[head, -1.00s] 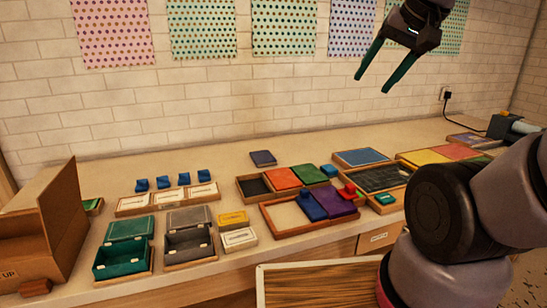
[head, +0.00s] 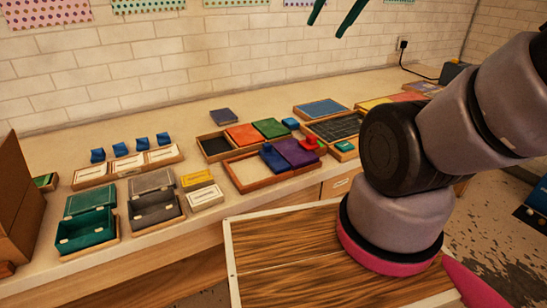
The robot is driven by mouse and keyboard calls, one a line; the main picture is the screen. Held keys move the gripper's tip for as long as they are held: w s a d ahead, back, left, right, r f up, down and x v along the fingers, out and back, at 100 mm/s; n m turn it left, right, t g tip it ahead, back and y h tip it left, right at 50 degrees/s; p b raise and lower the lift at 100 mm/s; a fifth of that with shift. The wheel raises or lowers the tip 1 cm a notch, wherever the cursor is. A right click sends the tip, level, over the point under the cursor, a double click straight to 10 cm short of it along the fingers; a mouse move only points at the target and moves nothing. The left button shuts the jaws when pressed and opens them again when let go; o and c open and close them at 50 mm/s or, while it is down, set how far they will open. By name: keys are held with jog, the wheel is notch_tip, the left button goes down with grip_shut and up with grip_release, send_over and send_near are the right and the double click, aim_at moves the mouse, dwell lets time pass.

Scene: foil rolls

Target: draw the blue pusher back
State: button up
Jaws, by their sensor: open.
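My gripper (head: 325,30) shows only by its two dark green fingers at the top edge of the head view. They are spread apart with nothing between them, high in front of the wall and well above the table. A blue block with a raised part (head: 272,157) sits in a wooden-rimmed tray (head: 262,187), against the left side of a purple slab (head: 297,152). A smaller blue block (head: 290,124) stands behind, beside a green panel (head: 270,128). I cannot tell for certain which of these is the blue pusher.
A red piece (head: 310,143) stands by the purple slab, and a teal block (head: 345,146) is to its right. Open green (head: 88,225) and grey (head: 155,207) boxes stand at left. Several small blue blocks sit behind white-labelled boxes. Bare tabletop lies along the wall.

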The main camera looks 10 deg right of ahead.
dwell(0.4)
jog(key=n+g+h, duration=0.2)
jog(key=n+g, duration=0.5)
jog(key=n, duration=1.8)
send_over(267, 144)
notch_tip(267, 144, down, 28)
jog(key=r, duration=0.1)
notch_tip(267, 144, down, 10)
jog(key=shift+f, duration=0.25)
jog(key=shift+c, duration=0.3)
grip_shut()
